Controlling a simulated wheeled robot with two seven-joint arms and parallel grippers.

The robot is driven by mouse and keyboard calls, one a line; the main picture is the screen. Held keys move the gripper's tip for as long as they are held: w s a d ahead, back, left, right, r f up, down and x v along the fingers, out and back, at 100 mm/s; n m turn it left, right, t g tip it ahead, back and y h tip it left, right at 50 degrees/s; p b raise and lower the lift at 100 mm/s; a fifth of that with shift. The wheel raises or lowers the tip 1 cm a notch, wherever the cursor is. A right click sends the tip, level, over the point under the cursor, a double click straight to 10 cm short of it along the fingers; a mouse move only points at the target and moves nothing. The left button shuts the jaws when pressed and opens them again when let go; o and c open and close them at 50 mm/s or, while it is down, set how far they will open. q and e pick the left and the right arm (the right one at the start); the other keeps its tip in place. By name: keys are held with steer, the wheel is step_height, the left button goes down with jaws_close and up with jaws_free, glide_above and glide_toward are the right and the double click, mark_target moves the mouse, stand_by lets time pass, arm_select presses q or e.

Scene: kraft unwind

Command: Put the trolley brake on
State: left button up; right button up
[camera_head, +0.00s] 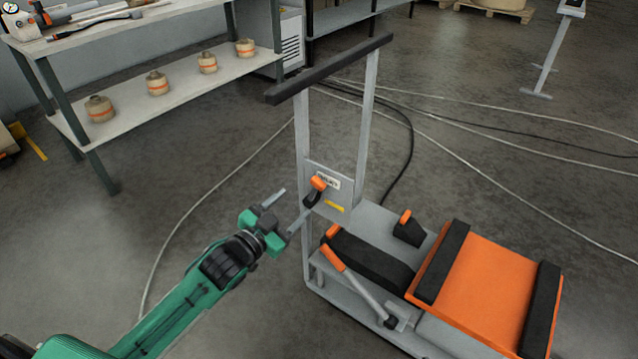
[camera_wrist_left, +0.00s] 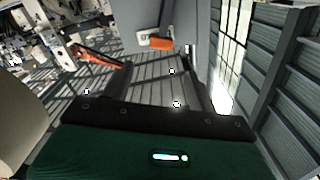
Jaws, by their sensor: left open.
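The trolley (camera_head: 375,215) stands on the floor at the right of the head view, with a tall grey frame and a black push bar (camera_head: 330,68). A small panel (camera_head: 337,203) on the frame carries a short lever with an orange grip (camera_head: 318,183). An orange grip also shows at the top middle of the wrist view (camera_wrist_left: 160,43). My left gripper (camera_head: 296,203) is open and empty, just left of and slightly below that lever, its fingers pointing toward the panel. I cannot tell whether a finger touches the panel. My right gripper is out of view.
The trolley's base carries an orange deck with black bars (camera_head: 485,285), a long orange-gripped lever (camera_head: 350,275) and an orange-tipped black pedal (camera_head: 408,228). A bench (camera_head: 170,90) with several rolls stands at upper left. Cables cross the floor behind the trolley.

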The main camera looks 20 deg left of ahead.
mark_target(317, 184)
arm_select(q)
steer(key=b+x, duration=0.1)
steer(key=x, duration=0.8)
steer(key=shift+f, duration=0.15)
steer(key=shift+x, duration=0.95)
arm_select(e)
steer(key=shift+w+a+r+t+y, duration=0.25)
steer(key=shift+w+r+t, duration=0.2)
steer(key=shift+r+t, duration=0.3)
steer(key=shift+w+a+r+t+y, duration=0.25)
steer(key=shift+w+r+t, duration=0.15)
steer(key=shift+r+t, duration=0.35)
arm_select(q)
steer(key=shift+c, duration=0.2)
